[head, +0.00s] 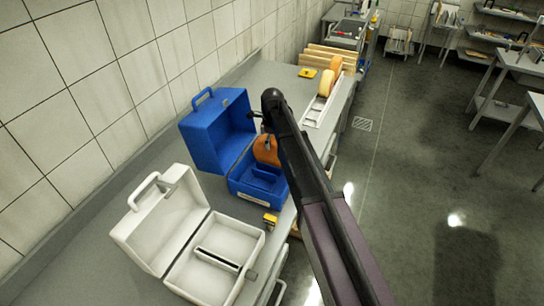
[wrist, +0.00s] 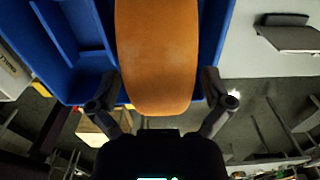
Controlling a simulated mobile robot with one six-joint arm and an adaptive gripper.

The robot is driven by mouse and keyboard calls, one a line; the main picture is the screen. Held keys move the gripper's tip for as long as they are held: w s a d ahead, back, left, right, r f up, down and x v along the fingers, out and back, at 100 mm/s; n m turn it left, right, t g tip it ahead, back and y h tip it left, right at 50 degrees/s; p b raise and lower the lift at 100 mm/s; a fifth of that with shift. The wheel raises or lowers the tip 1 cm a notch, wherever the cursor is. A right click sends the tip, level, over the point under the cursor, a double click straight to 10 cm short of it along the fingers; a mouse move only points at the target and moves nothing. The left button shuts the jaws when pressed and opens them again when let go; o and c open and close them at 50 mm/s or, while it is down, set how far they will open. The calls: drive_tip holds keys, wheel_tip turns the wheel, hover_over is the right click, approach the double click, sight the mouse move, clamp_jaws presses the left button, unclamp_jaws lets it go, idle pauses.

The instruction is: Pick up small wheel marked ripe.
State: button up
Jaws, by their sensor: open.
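An orange cheese wheel (head: 267,150) stands on edge at the open blue case (head: 217,135), partly hidden by my arm. In the wrist view the orange wheel (wrist: 157,50) fills the upper middle, over the blue case (wrist: 75,75). My gripper (wrist: 158,88) is open, with one finger on each side of the wheel's near end; I cannot tell whether either finger touches it. In the head view my gripper (head: 262,130) is mostly hidden at the wheel. No ripe mark is readable.
An open white case (head: 160,225) with a divider stands on the grey counter (head: 95,245) at the near left. Small yellow items (head: 270,220) and (head: 307,73) sit on the counter. Wooden boards (head: 328,54) stand behind the rack. A tiled wall runs along the left.

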drive_tip(key=shift+f+b, duration=0.6)
drive_tip(key=shift+f, duration=0.3)
drive_tip(key=c, duration=1.2)
drive_tip(key=shift+o, duration=0.2)
drive_tip(key=shift+r, duration=0.15)
wheel_tip(320, 180, up, 10)
drive_tip(key=p, duration=1)
